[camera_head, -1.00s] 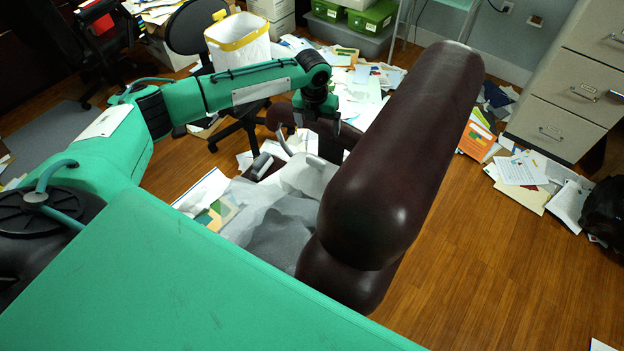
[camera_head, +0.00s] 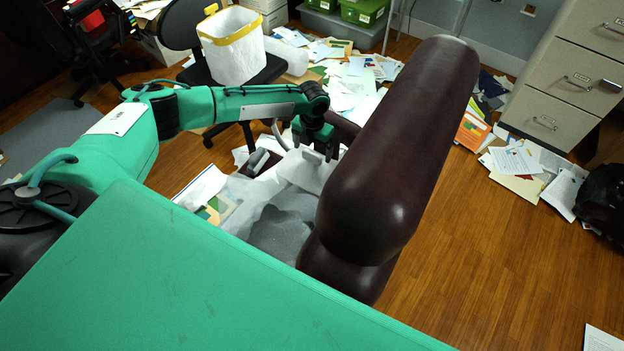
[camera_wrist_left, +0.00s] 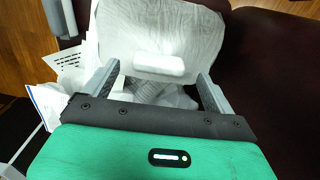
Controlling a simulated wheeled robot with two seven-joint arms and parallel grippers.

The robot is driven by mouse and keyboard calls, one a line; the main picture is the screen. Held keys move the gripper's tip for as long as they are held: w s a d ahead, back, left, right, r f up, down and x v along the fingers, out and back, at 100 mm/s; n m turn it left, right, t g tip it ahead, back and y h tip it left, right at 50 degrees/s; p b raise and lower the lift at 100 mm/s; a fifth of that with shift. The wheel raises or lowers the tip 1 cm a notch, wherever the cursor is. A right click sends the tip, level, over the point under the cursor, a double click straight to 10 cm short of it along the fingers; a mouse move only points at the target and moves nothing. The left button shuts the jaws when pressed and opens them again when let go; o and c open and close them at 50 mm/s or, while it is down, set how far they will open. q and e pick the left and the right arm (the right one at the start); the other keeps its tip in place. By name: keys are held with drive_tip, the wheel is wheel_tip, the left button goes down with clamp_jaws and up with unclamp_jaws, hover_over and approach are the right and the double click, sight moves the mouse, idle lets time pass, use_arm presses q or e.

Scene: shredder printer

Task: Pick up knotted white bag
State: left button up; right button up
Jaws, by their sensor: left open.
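The white bag (camera_head: 302,172) lies between the maroon padded parts in the head view, with grey, shaded folds towards me. In the left wrist view its pale, creased surface (camera_wrist_left: 160,28) fills the top middle, and a raised white lump, apparently its knot (camera_wrist_left: 158,65), stands out below. My left gripper (camera_head: 316,146) is over the bag, pointing down. In the wrist view the left gripper's (camera_wrist_left: 158,72) fingers are spread wide, one on each side of the lump. I cannot tell whether they touch the bag. My right gripper is not in view.
A large maroon padded arm (camera_head: 405,150) rises close to the right of my left gripper. A white bin with a yellow rim (camera_head: 232,52) stands on a dark office chair. Papers (camera_head: 355,85) litter the floor behind. A filing cabinet (camera_head: 570,75) stands at right; wooden floor nearby is open.

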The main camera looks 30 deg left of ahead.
sight(312, 153)
use_arm(q)
drive_tip(key=shift+a+f, duration=0.1)
drive_tip(key=shift+f, duration=1.65)
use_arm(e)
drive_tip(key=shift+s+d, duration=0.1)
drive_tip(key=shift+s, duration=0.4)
use_arm(q)
drive_tip(key=c, duration=1.1)
drive_tip(key=shift+o, duration=0.2)
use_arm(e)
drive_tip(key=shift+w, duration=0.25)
use_arm(q)
drive_tip(key=shift+r, duration=0.15)
